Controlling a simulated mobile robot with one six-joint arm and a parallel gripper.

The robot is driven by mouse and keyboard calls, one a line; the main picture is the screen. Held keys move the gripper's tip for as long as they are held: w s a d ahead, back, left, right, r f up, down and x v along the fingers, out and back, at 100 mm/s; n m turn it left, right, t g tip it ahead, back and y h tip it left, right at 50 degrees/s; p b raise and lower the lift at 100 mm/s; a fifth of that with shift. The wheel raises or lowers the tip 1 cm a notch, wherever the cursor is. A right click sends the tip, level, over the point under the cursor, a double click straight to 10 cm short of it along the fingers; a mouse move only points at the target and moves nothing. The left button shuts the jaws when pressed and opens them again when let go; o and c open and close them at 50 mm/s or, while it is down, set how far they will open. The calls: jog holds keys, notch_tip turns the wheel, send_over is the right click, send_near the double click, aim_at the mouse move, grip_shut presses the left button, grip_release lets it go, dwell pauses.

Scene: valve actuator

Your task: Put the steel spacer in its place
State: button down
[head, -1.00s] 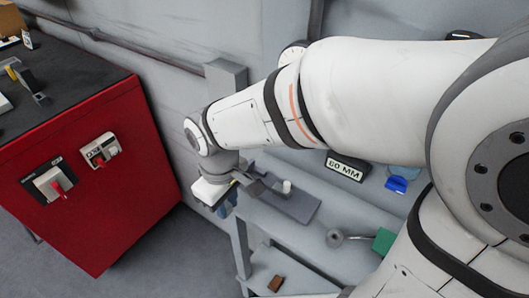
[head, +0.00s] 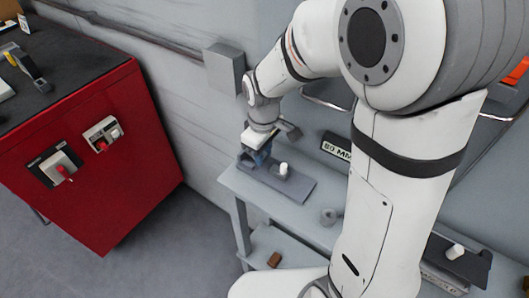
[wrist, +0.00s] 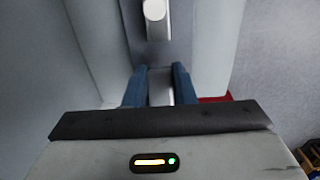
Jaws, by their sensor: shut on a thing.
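My gripper (wrist: 160,70) has blue fingers and is shut on a pale grey piece (wrist: 160,92), seen between them in the wrist view. It seems to be the steel spacer, but most of it is hidden. In the head view my gripper (head: 258,157) is over the left end of a grey base plate (head: 292,188) on the bench. A white upright peg (head: 283,168) stands on that plate, just right of my gripper. The peg also shows ahead of the fingertips in the wrist view (wrist: 155,10), apart from them. I cannot tell whether the held piece touches the plate.
The grey bench (head: 300,210) has a round grey part (head: 328,216) to the right and an "80 MM" sign (head: 337,147) behind. A dark tray with a white cylinder (head: 455,251) is at far right. A red cabinet (head: 110,170) stands left, across a floor gap.

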jog(key=shift+s+f, duration=0.25)
jog(key=shift+f, duration=0.45)
jog(key=c, duration=1.6)
grip_release()
jog(key=shift+w+a+f, duration=0.1)
jog(key=shift+w+a, duration=0.05)
jog(key=shift+w, duration=0.05)
jog(key=shift+o, duration=0.6)
jog(key=shift+w, duration=0.1)
jog(key=shift+o, duration=1.4)
jog(key=shift+r, duration=0.2)
notch_tip(320, 180, up, 12)
